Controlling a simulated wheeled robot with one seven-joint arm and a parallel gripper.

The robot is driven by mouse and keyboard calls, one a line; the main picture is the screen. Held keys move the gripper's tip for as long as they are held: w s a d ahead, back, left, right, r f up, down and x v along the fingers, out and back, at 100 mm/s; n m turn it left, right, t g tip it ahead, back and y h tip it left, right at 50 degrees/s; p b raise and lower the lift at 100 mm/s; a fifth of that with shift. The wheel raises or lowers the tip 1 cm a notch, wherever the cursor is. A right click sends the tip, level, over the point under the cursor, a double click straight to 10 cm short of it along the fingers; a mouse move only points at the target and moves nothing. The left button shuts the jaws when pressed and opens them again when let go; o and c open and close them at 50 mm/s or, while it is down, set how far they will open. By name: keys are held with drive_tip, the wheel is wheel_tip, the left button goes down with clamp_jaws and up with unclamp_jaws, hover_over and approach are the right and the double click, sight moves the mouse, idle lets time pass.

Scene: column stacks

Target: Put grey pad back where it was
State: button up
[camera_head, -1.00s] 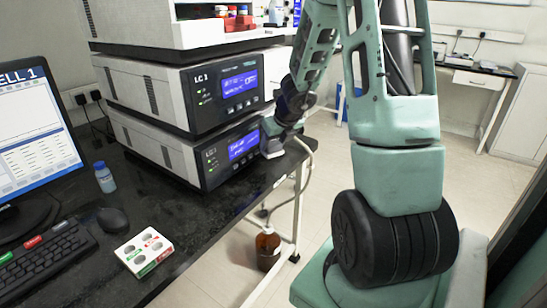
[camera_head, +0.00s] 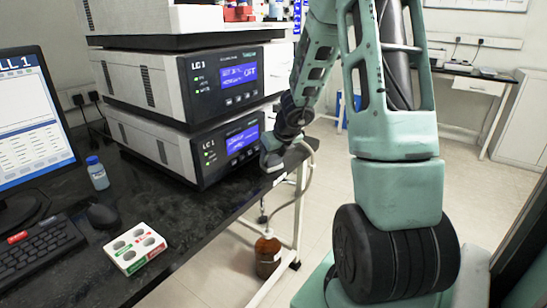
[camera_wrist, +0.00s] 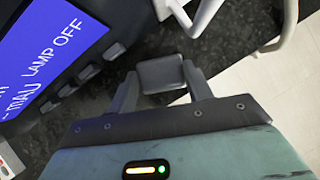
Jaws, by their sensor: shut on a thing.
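The grey pad (camera_wrist: 162,73) is a small rounded grey block. In the wrist view it sits between the two fingers of my gripper (camera_wrist: 164,84), which are shut on it. In the head view my gripper (camera_head: 270,158) is low beside the right front corner of the lower LC 1 unit (camera_head: 222,152), near the bench edge. The pad cannot be made out clearly there. In the wrist view dark bench top lies around the pad. I cannot tell whether the pad touches the bench.
The lower unit's lit display (camera_wrist: 45,50) is close on the left in the wrist view. A pale tube (camera_head: 309,185) hangs by the bench edge, above a brown bottle (camera_head: 268,252) on the floor. A white vial rack (camera_head: 138,247) and a blue-capped bottle (camera_head: 97,173) stand on the bench.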

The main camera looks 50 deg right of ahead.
drive_tip(key=o, duration=0.9)
drive_tip(key=shift+s+r+p, duration=0.1)
drive_tip(key=shift+r+p, duration=0.2)
drive_tip(key=shift+p, duration=0.05)
drive_tip(key=shift+p+v, duration=3.45)
drive_tip(key=shift+v, duration=2.25)
drive_tip(key=shift+a, duration=0.1)
